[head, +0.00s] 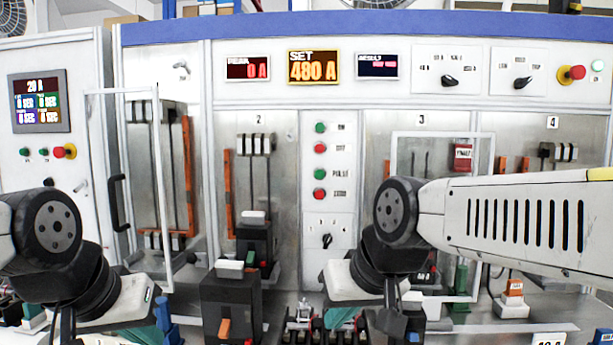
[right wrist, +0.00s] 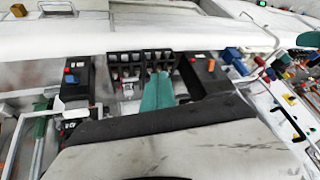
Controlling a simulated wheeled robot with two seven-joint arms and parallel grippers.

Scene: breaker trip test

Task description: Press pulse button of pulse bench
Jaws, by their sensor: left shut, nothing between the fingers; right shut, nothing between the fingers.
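The pulse button (head: 320,174) is a green round button labelled PULSE on the narrow centre panel (head: 343,215) of the bench. Green and red buttons sit above it and a red one below. Nothing covers it. My left gripper (head: 66,325) points down at the lower left, shut and empty, far from the button. My right gripper (head: 391,300) points down below and right of the button, shut and empty, apart from the panel.
The amber display (head: 314,67) reads SET 480 A; the red display (head: 248,68) reads 0 A. A black breaker (head: 230,305) stands in front below the panel. An open door frame (head: 122,180) with a black handle stands left.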

